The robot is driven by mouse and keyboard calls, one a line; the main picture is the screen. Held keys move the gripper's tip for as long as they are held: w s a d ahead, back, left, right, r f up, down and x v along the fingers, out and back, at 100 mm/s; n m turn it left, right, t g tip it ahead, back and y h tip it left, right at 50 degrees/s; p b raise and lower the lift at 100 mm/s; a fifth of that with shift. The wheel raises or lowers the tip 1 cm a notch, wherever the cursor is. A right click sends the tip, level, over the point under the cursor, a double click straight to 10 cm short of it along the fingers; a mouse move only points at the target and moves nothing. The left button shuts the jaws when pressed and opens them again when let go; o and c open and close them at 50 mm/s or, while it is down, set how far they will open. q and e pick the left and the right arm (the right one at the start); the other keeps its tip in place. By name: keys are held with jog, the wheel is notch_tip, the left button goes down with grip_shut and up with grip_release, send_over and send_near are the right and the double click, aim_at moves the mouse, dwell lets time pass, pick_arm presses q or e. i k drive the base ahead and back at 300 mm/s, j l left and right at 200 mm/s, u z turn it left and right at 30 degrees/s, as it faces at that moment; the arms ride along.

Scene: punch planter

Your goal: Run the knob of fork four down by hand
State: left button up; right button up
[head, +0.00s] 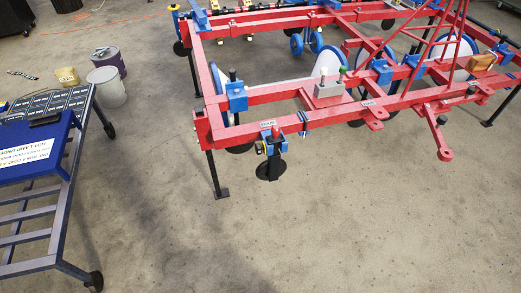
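The red planter frame (345,113) fills the upper right of the head view. At its near left corner a blue fork bracket (272,147) hangs with a black disc wheel (270,171) below it. A small white label (268,124) above it is too small to read. Blue clamps with dark upright knobs or bolts, one at the left beam (236,95), sit along the frame. I cannot tell which one is fork four or its knob. Neither of my grippers is in view.
A blue-topped cart (35,150) with dark rails and wheels stands at the left. The concrete floor between cart and frame, and in front, is clear.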

aim_at(258, 148)
jog(key=z, duration=1.65)
jog(key=j+z, duration=0.5)
jog(key=k+j+z, duration=0.1)
jog(key=j+z, duration=0.2)
jog(key=z, duration=0.2)
jog(key=k+j+z, duration=0.15)
jog(key=j+z, duration=0.2)
jog(key=z, duration=0.15)
jog(key=k+j+z, duration=0.2)
jog(key=z, duration=0.3)
jog(key=j, duration=0.05)
